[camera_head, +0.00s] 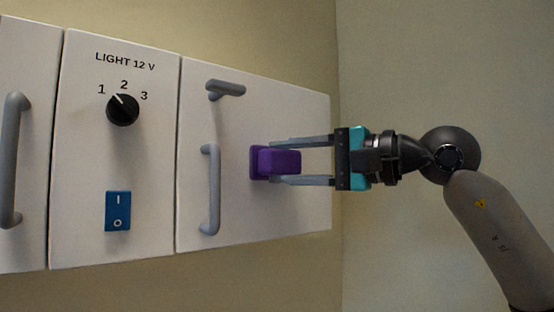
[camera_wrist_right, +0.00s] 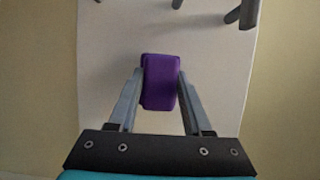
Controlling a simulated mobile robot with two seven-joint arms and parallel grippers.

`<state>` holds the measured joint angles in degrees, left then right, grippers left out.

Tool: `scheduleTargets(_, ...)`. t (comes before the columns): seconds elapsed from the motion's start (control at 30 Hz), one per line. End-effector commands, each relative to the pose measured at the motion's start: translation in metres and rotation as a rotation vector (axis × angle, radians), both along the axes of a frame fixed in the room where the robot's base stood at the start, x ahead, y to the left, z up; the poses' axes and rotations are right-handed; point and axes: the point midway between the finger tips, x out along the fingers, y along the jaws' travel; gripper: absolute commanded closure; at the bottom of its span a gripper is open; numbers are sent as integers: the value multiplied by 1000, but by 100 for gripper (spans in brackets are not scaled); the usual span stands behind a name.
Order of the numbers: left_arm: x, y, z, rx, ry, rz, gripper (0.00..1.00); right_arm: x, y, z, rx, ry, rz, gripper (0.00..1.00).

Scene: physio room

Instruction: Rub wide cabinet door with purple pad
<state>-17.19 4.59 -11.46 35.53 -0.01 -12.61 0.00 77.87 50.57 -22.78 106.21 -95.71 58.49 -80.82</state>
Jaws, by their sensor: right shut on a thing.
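The purple pad (camera_head: 279,161) is between the fingers of my right gripper (camera_head: 300,161), which is shut on it. The pad is at the face of the wide cabinet door (camera_head: 285,215), right of the door's handles; whether it presses on the door I cannot tell. In the right wrist view the pad (camera_wrist_right: 159,82) sits between both fingertips of the gripper (camera_wrist_right: 158,85), with the pale door (camera_wrist_right: 105,50) behind it. My left gripper is not in view.
The wide door carries a long vertical handle (camera_head: 210,190) and a short upper handle (camera_head: 226,89). Left of it is a panel with a black knob (camera_head: 122,110) and a blue switch (camera_head: 118,211). Another handle (camera_head: 12,160) is at the far left. Bare wall lies right of the cabinet.

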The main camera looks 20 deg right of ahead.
Motion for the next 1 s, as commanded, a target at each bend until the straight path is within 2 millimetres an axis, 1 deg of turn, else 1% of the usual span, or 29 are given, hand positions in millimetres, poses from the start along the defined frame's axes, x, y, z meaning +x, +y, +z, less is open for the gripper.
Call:
scheduleTargets(0.17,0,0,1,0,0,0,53,3,-6,0,0,0,-5,95)
scheduleTargets(0.5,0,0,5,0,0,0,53,12,-34,0,1,2,-6,95)
scheduleTargets(0.77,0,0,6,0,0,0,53,14,-42,0,0,0,-4,95)
scheduleTargets(1.0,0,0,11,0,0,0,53,21,-61,0,2,2,-5,95)
